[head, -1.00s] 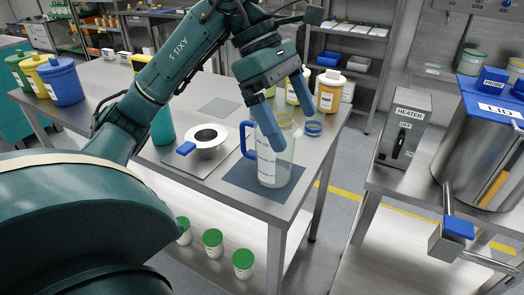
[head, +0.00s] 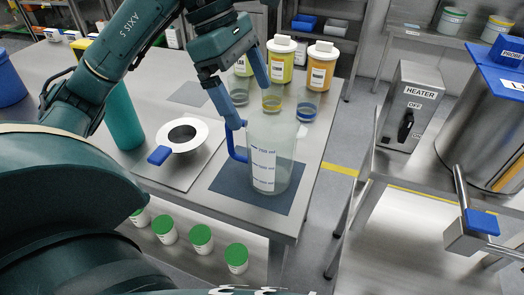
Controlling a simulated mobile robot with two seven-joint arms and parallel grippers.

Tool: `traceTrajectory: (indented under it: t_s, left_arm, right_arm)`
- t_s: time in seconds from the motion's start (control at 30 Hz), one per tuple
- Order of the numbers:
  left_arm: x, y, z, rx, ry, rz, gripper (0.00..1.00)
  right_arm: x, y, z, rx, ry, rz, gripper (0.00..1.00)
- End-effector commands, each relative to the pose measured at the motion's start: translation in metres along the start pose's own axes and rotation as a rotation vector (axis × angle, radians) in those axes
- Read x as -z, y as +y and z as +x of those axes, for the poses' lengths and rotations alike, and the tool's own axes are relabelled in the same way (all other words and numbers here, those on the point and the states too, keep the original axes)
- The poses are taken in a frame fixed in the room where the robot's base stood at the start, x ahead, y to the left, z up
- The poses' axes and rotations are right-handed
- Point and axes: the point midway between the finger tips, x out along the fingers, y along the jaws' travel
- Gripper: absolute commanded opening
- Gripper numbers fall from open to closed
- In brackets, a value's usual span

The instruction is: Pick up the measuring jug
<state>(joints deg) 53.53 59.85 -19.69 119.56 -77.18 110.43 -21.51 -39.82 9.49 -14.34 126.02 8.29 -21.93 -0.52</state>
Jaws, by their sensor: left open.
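The measuring jug (head: 272,150) is a clear, frosted vessel with a white printed scale and a blue handle (head: 236,147) on its left side. It stands upright on a dark mat (head: 222,184) on the steel table. My left gripper (head: 251,106) is open, its two blue fingers pointing down at the jug's upper left. One finger ends close to the top of the handle, the other above the jug's rim. Nothing is held between them; I cannot tell whether a finger touches the jug. My right gripper is not in view.
Small clear beakers (head: 307,106) and lidded yellow and orange jars (head: 320,68) stand behind the jug. The heater bench (head: 437,172) stands right, across a gap.

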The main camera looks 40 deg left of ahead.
Motion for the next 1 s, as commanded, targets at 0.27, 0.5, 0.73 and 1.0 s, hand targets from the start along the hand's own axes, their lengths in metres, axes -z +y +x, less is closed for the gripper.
traceTrajectory:
  t_s: [0.27,0.5,0.73,1.0]
  left_arm:
    - [0.000,0.000,0.045,0.003,0.000,0.001,1.00]
    - [0.002,0.003,0.065,0.005,-0.001,-0.001,1.00]
    - [0.003,0.006,0.096,0.003,-0.002,0.000,1.00]
    - [0.003,0.006,0.100,-0.001,-0.002,0.000,1.00]
  right_arm:
    - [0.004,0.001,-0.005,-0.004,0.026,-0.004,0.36]
    - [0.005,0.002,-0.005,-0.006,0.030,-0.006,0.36]
    - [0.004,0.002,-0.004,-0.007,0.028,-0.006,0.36]
    - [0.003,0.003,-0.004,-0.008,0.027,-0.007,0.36]
